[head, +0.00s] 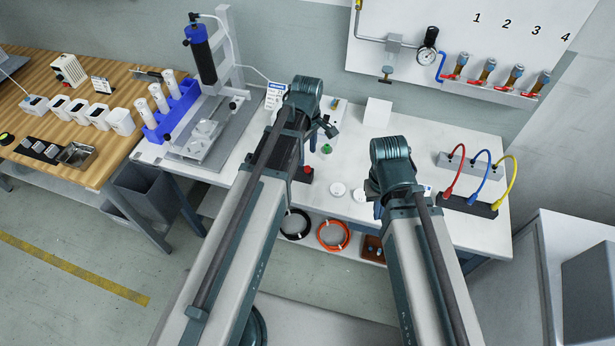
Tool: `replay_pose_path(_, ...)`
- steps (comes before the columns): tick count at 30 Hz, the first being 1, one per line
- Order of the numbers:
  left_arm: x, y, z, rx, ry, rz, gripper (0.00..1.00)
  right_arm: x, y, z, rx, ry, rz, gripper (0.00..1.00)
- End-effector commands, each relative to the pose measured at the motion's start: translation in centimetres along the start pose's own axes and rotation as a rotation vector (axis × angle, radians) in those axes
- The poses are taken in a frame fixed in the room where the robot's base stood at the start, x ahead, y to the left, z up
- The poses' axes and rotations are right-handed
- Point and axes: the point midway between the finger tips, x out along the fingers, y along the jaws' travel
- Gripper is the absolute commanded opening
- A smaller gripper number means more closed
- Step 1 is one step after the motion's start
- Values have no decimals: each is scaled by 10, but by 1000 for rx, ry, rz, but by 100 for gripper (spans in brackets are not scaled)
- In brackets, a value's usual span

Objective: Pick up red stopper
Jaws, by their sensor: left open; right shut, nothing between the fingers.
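A small red piece (307,169), which looks like the red stopper, sits on a dark block on the white bench, just right of my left arm. The arm hides part of the block. My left gripper (329,129) is open and shows only as a small dark part beside the arm's upper end, above and to the right of the red piece in the picture. Its fingertips are hard to make out. My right arm reaches over the bench farther right, and its gripper is hidden behind the arm.
Red, blue and yellow cables (484,170) stand at right.

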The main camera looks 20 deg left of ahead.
Motion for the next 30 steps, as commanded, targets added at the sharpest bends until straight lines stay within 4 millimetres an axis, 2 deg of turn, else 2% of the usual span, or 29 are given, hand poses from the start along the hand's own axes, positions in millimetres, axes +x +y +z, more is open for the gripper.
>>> replay_pose_path(1, 10, 0, 0, 0, 0, 0, 60, 10, -1, -1, 0, 0, 0, 0)
replay_pose_path(8, 10, 0, 0, 0, 0, 0, 60, 10, -1, -1, 0, 0, 0, 0)
replay_pose_path(13, 19, 0, 0, 0, 0, 0, 60, 18, -2, -1, 0, 0, 0, 0)
replay_pose_path(24, 61, 0, 2, 0, 0, 0, 60, 61, -6, -4, 0, 0, 0, 0)
replay_pose_path(30, 62, 0, 2, 0, 0, 0, 60, 62, -6, -4, 0, 0, 0, 0)
